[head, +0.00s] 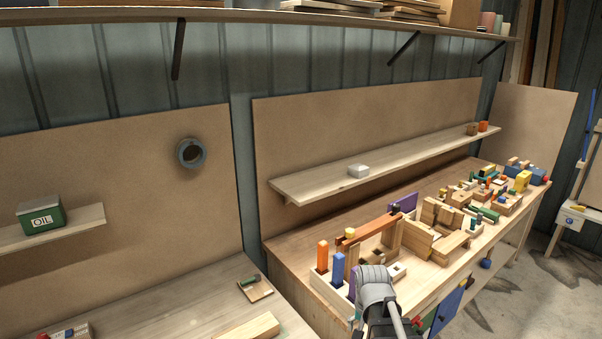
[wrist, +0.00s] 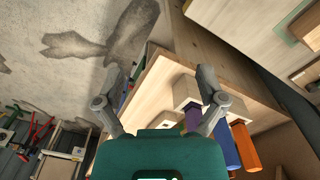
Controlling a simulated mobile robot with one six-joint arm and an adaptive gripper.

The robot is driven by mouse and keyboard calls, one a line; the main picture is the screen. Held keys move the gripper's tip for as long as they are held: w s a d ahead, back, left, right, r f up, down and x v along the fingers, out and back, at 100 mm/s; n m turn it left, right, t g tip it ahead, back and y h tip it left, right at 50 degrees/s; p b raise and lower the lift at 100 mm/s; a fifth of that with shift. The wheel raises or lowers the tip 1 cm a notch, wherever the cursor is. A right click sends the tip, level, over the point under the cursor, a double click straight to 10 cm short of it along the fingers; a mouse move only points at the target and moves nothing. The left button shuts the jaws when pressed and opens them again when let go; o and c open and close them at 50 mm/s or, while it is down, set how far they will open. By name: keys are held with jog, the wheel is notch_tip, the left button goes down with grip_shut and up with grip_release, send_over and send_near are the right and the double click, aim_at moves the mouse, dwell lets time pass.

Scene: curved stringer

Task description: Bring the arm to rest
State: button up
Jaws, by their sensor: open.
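In the wrist view my gripper (wrist: 159,82) shows with its two grey fingers spread wide apart. No object sits between the fingertips. The fingers appear in front of the wooden workbench and the concrete floor; I cannot tell the exact distance to the bench. In the head view a grey part of my arm (head: 376,288) rises at the bottom, right of centre, in front of the near end of the long workbench (head: 290,257). The fingers themselves cannot be made out there.
Near my arm stand an orange block (head: 323,256), a blue block (head: 338,267) and a wooden frame; several toy parts crowd the bench beyond. Open concrete floor (head: 530,290) lies to the right.

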jog(key=s+n, duration=0.1)
jog(key=s+f+n+b, duration=0.1)
jog(key=s+n, duration=0.1)
jog(key=s+f+n, duration=0.1)
jog(key=shift+s+f+n+b, duration=0.15)
jog(key=shift+f+n+b, duration=0.15)
jog(key=shift+b, duration=0.1)
jog(key=shift+c, duration=0.3)
dwell(1.4)
